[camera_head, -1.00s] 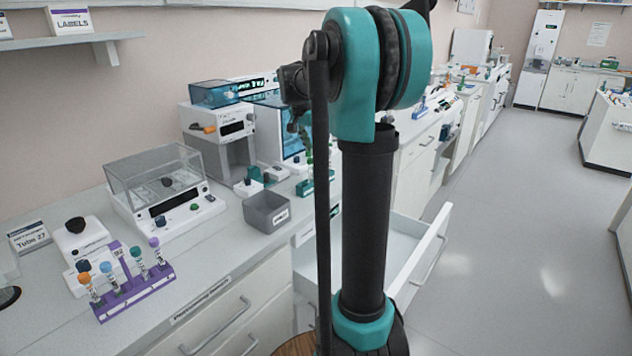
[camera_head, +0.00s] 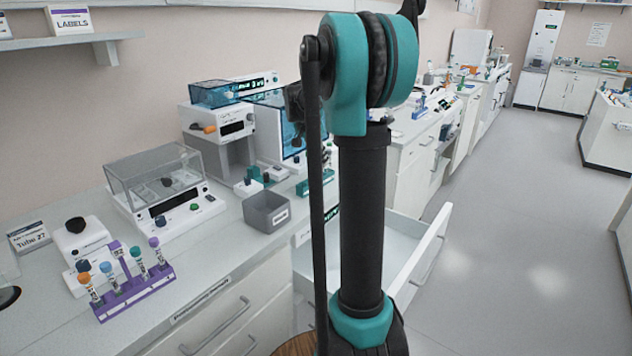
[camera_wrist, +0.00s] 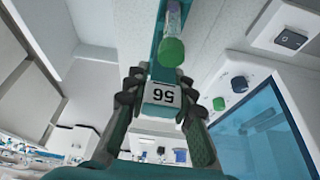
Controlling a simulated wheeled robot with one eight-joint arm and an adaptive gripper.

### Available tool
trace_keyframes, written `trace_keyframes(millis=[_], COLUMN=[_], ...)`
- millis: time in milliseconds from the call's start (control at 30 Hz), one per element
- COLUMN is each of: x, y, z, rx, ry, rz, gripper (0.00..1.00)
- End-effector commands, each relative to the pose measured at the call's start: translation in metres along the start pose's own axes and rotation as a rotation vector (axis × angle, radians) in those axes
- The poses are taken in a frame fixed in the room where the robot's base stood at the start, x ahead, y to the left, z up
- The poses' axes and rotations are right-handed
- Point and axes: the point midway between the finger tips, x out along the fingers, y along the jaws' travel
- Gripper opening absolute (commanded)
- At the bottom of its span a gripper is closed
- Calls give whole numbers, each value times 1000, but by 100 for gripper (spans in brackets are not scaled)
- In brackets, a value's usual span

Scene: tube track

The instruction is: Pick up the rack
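The rack (camera_wrist: 156,66) is teal, with a white label marked 56 that reads upside down in the wrist view. It holds a tube with a green cap (camera_wrist: 171,51). In the wrist view, my gripper (camera_wrist: 161,92) has its dark finger pads on both sides of the labelled end, close against it, and appears shut on it. In the head view, a teal rack (camera_head: 303,188) shows on the bench near the blue-windowed device, partly hidden by my arm. My gripper's fingers are mostly hidden there. I cannot tell whether the rack is clear of the bench.
A grey bin (camera_head: 266,212) stands left of the teal rack. A purple rack (camera_head: 134,291) with several tubes is at the front left. The blue-windowed device (camera_wrist: 262,125) is close on the right in the wrist view. A drawer (camera_head: 420,250) stands open below the bench.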

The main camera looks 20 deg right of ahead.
Motion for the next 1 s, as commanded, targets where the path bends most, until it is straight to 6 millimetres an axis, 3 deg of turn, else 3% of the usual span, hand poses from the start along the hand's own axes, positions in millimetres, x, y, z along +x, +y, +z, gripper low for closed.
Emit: trace_keyframes(millis=[167, 667, 867, 1000], x=[0, -9, -40, -78], y=[0, 0, 0, 0], z=[0, -4, -16, -32], rx=[0, 0, 0, 0], ry=[0, 0, 0, 0], rz=[0, 0, 0, 0], gripper=[0, 0, 0, 0])
